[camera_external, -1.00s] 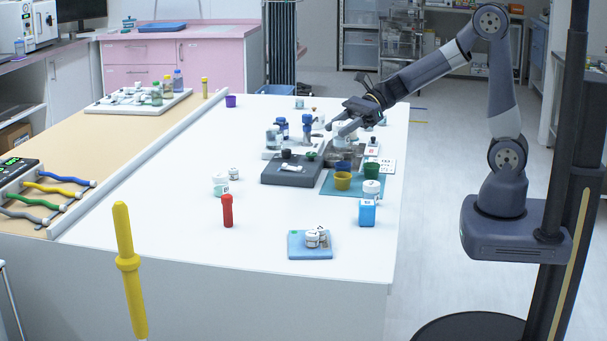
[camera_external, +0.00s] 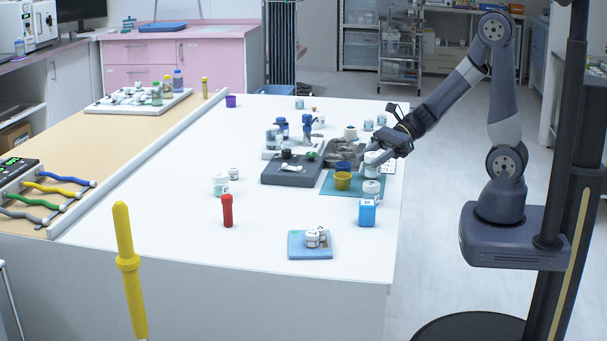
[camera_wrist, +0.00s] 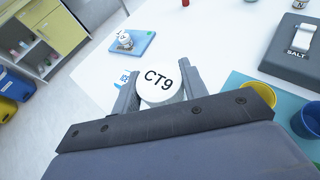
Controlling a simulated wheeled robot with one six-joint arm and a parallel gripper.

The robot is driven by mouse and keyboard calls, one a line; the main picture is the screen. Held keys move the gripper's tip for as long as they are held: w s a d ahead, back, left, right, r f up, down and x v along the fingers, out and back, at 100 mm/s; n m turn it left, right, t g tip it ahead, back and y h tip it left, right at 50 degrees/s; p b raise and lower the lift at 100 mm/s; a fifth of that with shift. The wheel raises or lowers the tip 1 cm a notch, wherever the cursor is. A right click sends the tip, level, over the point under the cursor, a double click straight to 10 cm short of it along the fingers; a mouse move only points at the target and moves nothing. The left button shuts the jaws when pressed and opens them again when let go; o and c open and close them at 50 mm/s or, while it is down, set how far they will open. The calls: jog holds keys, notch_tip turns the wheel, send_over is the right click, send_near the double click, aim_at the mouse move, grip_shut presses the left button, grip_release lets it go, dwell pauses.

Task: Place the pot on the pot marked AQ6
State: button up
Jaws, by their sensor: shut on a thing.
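A white pot with a lid marked CT9 (camera_wrist: 160,84) is held between the two fingers of my gripper (camera_wrist: 157,92) in the wrist view. In the external view my gripper (camera_external: 372,165) holds this white pot (camera_external: 377,157) over the right edge of the table, just behind and above another white pot (camera_external: 371,188). That lower pot stands at the right edge of the teal mat. No mark AQ6 is readable. More white pots (camera_external: 221,184) stand left of centre.
A blue box (camera_external: 366,213) stands in front of the lower pot. The front left tabletop is clear.

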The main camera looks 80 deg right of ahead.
jog(key=shift+f, duration=0.9)
jog(key=shift+f+b, duration=0.2)
jog(key=shift+b, duration=0.1)
jog(key=o, duration=1)
jog(key=shift+r, duration=0.1)
jog(key=shift+r, duration=0.2)
jog(key=p+v, duration=0.2)
jog(key=v, duration=1)
